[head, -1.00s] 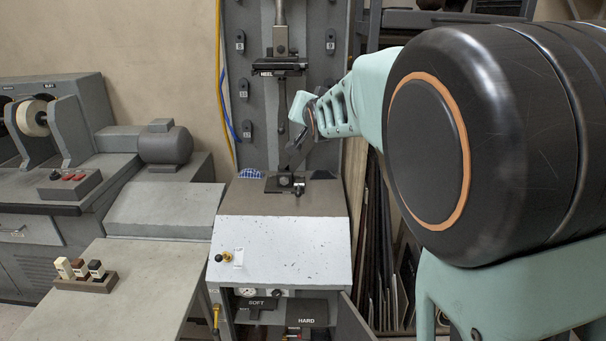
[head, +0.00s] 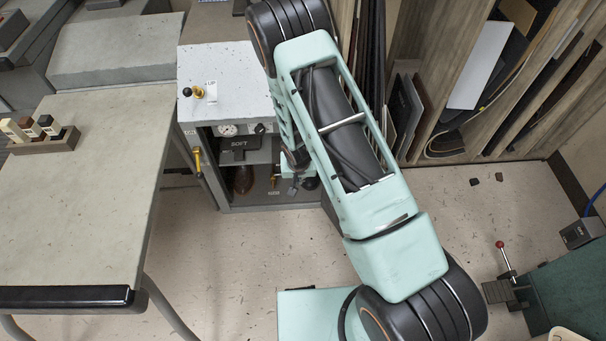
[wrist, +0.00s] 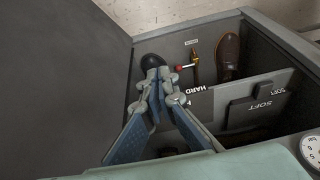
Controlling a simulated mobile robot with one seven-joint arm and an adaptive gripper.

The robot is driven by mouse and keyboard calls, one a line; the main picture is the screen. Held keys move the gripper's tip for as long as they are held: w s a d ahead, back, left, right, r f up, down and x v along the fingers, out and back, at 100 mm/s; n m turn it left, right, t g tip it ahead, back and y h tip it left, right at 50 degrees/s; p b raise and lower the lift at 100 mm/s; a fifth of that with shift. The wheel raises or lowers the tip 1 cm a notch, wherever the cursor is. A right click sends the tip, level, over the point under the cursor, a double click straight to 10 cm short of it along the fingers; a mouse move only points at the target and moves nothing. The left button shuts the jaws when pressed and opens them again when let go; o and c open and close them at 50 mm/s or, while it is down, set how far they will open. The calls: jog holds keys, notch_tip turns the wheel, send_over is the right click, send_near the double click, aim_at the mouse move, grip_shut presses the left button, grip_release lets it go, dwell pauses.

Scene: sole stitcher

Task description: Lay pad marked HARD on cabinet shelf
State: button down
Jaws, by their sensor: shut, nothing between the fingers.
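The pad marked HARD (wrist: 201,105) shows in the wrist view inside the open cabinet, partly hidden behind my fingers. My arm hides it in the head view. My gripper (wrist: 158,74) is shut and empty, with its fingers beside the pad's lettered end; I cannot tell if they touch it. In the head view the gripper (head: 293,187) is at the cabinet's opening, partly covered by my arm. The cabinet shelf (head: 262,157) holds a dark pad marked SOFT (head: 238,150), which also shows in the wrist view (wrist: 255,110).
The open cabinet door (wrist: 60,85) fills the left of the wrist view. A workbench (head: 90,180) stands at left.

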jog(key=w+f+b, duration=0.3)
jog(key=w+f, duration=0.3)
jog(key=f, duration=0.3)
jog(key=shift+w+f, duration=0.35)
jog(key=shift+a, duration=0.1)
jog(key=shift+b, duration=0.3)
jog(key=w+b, duration=0.4)
jog(key=w, duration=0.1)
jog(key=shift+w, duration=0.3)
jog(key=shift+w+r, duration=0.1)
